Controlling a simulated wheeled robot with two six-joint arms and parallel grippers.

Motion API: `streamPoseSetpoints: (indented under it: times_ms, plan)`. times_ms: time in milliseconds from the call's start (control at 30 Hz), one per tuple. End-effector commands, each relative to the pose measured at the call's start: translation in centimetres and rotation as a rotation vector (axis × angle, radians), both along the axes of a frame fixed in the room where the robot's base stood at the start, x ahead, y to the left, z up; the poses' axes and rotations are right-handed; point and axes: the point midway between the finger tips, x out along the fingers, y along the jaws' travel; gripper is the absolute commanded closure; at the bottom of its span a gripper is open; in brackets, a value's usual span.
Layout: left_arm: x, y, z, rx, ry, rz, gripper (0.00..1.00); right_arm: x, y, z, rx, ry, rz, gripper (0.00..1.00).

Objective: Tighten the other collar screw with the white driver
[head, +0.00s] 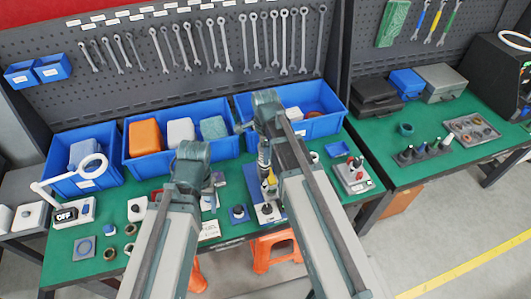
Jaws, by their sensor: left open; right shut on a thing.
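My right gripper (262,146) is over the middle of the green bench and shut on an upright, slim driver (264,158). The driver looks pale and dark, with a yellow part (269,184) low down. Its lower end is over a small light fixture (268,213) with a dark round part near the bench's front edge. I cannot tell whether the tip touches a screw; the collar screws are too small to make out. My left gripper (209,190) is open to the left of it, low over the bench, and its fingers are mostly hidden behind my own arm.
Blue bins (130,168) line the back of the bench, under a pegboard of wrenches. Small rings and blocks lie front left. A box with a red knob (353,175) stands right of my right arm.

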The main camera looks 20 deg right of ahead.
Motion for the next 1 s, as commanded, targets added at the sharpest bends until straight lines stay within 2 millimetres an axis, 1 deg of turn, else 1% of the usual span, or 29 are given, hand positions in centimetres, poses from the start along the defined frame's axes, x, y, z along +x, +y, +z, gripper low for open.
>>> streamPoseSetpoints:
  times_ms: [167, 333, 467, 800, 1000]
  plan:
    - [0.0, 0.0, -0.1, 0.0, 0.0, 0.0, 0.36, 0.0, 0.0, 0.0, 0.0, 0.0, -0.004, 1.0]
    - [0.0, 0.0, -0.6, 0.0, 0.0, 0.001, 0.36, 0.0, 0.0, -0.6, 0.0, 0.0, -0.003, 1.0]
    - [0.0, 0.0, -1.5, 0.0, -0.001, 0.001, 0.36, 0.0, 0.0, -1.5, 0.0, 0.0, -0.002, 1.0]
    - [0.1, 0.0, -4.5, 0.001, -0.001, 0.0, 0.36, 0.0, 0.0, -4.5, 0.0, 0.0, -0.002, 1.0]
    - [0.0, 0.0, -5.1, 0.001, -0.001, -0.002, 0.36, 0.0, 0.0, -5.1, 0.0, 0.0, -0.002, 1.0]
